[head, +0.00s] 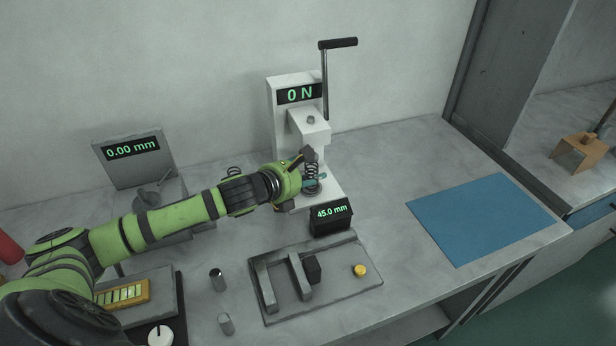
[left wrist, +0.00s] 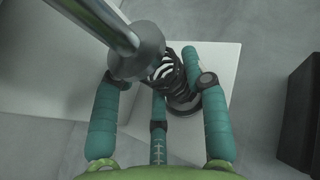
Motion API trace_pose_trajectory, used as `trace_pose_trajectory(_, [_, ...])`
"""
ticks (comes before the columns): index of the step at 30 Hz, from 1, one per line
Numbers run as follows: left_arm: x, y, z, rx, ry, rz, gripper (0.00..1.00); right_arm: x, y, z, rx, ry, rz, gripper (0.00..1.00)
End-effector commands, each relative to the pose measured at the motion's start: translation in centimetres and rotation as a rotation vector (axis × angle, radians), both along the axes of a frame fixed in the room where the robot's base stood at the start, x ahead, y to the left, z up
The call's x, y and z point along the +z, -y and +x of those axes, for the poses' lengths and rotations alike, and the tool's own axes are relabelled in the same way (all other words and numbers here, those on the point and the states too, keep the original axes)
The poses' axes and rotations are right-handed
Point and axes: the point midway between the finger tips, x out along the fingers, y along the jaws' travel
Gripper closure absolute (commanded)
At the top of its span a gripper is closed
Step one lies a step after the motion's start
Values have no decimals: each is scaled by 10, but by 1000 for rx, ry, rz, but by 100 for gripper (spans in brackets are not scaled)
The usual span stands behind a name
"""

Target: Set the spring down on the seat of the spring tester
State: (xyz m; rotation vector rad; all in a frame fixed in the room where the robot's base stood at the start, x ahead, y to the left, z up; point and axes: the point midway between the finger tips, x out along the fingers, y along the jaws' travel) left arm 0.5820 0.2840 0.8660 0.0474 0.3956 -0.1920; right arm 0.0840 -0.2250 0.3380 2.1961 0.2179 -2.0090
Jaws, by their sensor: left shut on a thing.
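The spring tester (head: 284,122) is a white press with a "0 N" display and an upright lever at the back middle. My left gripper (head: 314,171) reaches in from the left, shut on a dark coil spring (head: 312,184) under the tester's head. In the left wrist view the spring (left wrist: 165,76) stands between the teal fingers (left wrist: 158,98), below the metal plunger (left wrist: 138,58). The round dark seat (left wrist: 184,106) shows partly below the spring. I cannot tell whether the spring touches it. My right gripper is not in view.
A black "45.0 mm" display (head: 331,217) stands just in front of the tester. A grey fixture tray (head: 328,301) with a yellow knob lies nearer. A "0.00 mm" gauge (head: 132,158) stands left. A blue mat (head: 484,216) lies right, with bare bench between.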

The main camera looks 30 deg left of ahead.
Motion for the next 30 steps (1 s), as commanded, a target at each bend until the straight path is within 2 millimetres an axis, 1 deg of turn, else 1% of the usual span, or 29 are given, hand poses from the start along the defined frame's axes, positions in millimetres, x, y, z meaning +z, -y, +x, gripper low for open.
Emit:
trace_pose_trajectory(6, [1,0,0,1,0,0,78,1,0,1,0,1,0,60])
trace_pose_trajectory(10, [-3,-1,0,1,-1,0,78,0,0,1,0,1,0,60])
trace_pose_trajectory(11, [-2,-1,0,1,0,-1,43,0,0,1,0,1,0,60])
trace_pose_trajectory(12, [-2,-1,0,1,0,-1,32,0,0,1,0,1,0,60])
trace_pose_trajectory(21, [-1,-1,0,1,0,-1,32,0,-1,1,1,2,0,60])
trace_pose_trajectory(24, [2,0,0,0,1,0,32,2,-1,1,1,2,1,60])
trace_pose_trajectory(28, [6,-5,-14,1,-1,4,32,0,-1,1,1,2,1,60])
trace_pose_trajectory(30, [10,-6,-26,-1,-2,5,32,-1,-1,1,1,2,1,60])
